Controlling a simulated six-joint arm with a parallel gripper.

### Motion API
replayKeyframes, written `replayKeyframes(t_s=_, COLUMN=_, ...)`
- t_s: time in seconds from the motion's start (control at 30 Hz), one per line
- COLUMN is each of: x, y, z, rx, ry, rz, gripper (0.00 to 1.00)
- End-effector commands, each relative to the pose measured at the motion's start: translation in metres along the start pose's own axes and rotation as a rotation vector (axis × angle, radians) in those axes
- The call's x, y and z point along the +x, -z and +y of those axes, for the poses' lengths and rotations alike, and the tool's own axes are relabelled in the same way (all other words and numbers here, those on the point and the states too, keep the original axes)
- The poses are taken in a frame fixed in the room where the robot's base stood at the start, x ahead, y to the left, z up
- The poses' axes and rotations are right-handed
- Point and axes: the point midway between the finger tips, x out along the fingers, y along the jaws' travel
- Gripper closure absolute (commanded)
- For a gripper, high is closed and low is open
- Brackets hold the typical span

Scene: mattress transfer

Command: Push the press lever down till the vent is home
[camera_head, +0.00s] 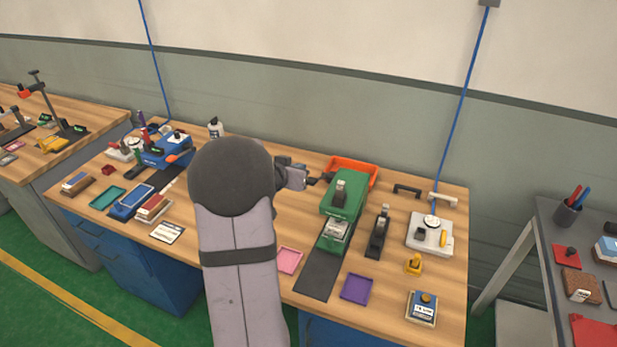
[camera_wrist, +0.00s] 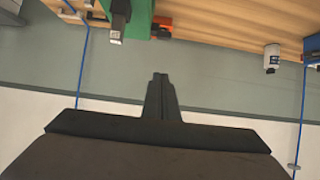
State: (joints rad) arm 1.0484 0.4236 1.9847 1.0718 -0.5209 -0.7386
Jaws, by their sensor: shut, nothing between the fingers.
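A green press (camera_head: 341,205) stands on a dark mat on the bench, right of my arm. A dark upright piece with a pale end (camera_head: 340,190) rises at its top; I cannot tell for sure whether it is the lever. A light grey part (camera_head: 335,231) sits at the front of the press; the vent cannot be made out. My gripper (camera_head: 323,179) is behind and left of the press top, apart from it as far as I can tell. In the wrist view, my gripper (camera_wrist: 160,78) is shut and empty, with the green press (camera_wrist: 141,16) at the top edge.
An orange tray (camera_head: 364,169) lies behind the press. A black stand tool (camera_head: 378,232) and a white scale-like device (camera_head: 430,232) stand to its right. Pink (camera_head: 290,261) and purple (camera_head: 358,288) trays lie near the front edge. A white bottle (camera_wrist: 271,58) shows in the wrist view.

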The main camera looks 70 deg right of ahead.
Motion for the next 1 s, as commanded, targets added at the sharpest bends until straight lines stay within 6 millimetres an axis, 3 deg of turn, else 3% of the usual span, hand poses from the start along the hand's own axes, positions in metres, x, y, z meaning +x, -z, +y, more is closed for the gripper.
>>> replayKeyframes(t_s=0.37, x=0.020, y=0.000, z=0.001, rx=0.001, ry=-0.002, rz=-0.002, gripper=1.00)
replayKeyframes(t_s=0.93, x=0.102, y=0.000, z=0.001, rx=0.002, ry=-0.001, rz=-0.002, gripper=1.00)
replayKeyframes(t_s=1.0, x=0.103, y=-0.013, z=0.000, rx=-0.002, ry=0.000, rz=-0.006, gripper=1.00)
